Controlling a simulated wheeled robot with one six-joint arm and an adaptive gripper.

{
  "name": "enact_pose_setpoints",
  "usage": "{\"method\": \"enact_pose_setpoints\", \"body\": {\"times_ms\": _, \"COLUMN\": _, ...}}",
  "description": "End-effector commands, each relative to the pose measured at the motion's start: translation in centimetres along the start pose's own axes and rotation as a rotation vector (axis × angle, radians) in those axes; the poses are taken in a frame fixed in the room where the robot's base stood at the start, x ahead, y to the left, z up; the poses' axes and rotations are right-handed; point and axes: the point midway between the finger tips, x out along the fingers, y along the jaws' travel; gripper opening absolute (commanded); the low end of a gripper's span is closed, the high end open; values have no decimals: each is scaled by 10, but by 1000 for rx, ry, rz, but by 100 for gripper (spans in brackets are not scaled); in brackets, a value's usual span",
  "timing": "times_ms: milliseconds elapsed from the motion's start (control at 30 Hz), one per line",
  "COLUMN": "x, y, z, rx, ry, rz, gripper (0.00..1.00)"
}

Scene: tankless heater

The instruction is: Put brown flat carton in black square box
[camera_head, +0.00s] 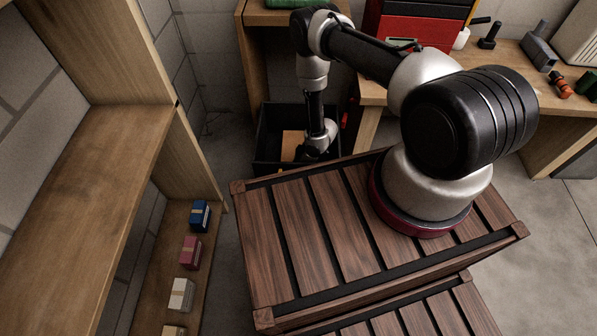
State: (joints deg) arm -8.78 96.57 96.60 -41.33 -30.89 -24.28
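The black square box (267,128) stands on the floor beyond the wooden slatted platform, its near side partly hidden by the platform's edge. The brown flat carton (291,144) shows inside the box's outline, left of my gripper. My gripper (312,154) points down at the box, beside the carton's right side. My arm and gripper hide part of the carton and the box's right side. The fingers are dark and small in view, so I cannot tell whether they are open or grip the carton.
A shelf on the left holds small boxes: blue (200,215), pink (190,250) and white (181,294). A red toolbox (420,27) stands on the workbench (505,65) at the back right. Grey floor lies left of the black box.

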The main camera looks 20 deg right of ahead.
Motion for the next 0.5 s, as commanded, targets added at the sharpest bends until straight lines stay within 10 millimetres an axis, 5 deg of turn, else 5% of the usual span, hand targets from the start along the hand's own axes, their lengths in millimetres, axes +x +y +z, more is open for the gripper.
{"method": "enact_pose_setpoints", "body": {"times_ms": 200, "x": 30, "y": -2, "z": 14, "rx": 2, "ry": -2, "rz": -1, "gripper": 0}}
{"method": "enact_pose_setpoints", "body": {"times_ms": 500, "x": 35, "y": -1, "z": 15, "rx": 1, "ry": -1, "rz": 0, "gripper": 0}}
